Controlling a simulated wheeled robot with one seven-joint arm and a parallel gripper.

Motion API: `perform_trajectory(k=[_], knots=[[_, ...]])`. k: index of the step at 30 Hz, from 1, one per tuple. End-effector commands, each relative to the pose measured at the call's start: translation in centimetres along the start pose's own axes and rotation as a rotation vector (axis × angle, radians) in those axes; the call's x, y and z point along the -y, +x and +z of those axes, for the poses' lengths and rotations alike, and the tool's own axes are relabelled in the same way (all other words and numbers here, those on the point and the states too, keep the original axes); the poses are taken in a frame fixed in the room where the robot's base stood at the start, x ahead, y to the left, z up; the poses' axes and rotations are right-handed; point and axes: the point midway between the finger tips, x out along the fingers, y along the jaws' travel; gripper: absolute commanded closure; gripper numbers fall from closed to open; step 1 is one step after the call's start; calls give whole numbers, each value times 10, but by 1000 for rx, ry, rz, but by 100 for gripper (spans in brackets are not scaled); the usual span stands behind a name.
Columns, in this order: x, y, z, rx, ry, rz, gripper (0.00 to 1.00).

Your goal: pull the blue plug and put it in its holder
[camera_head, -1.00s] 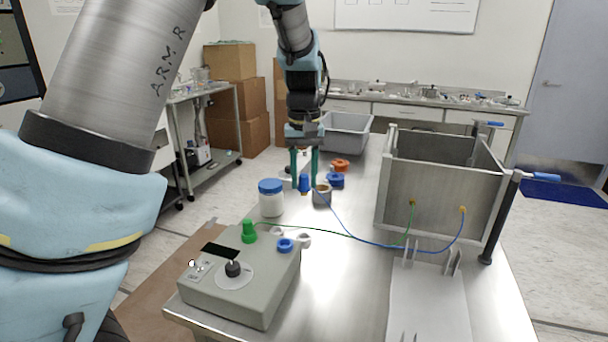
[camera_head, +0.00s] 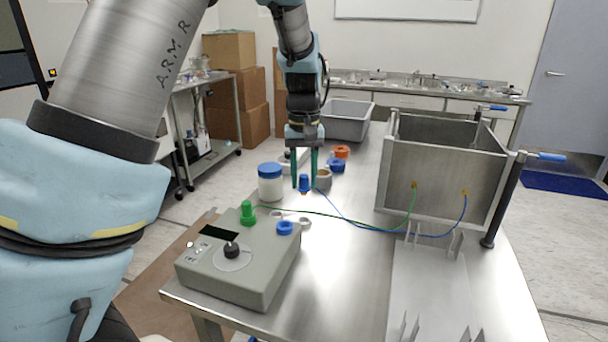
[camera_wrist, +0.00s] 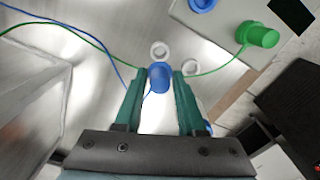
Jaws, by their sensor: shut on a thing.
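The blue plug (camera_head: 304,184) is held between the green fingers of my gripper (camera_head: 305,181), above the steel table. In the wrist view the blue plug (camera_wrist: 159,77) sits between the fingertips (camera_wrist: 159,82). A blue wire runs from it to the metal box (camera_head: 440,184). The blue socket (camera_head: 285,228) on the grey control unit (camera_head: 240,266) has no plug in it.
A green plug (camera_head: 247,213) stands on the unit with its green wire crossing the table. A white jar with blue lid (camera_head: 270,184) and a small metal cup (camera_head: 323,179) stand near my gripper. The box and a black post (camera_head: 502,205) bound the right side.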

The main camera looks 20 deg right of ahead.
Motion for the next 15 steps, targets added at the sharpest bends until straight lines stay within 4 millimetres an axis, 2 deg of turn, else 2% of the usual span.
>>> perform_trajectory(k=[15], knots=[[0,26,0,1,0,0,100]])
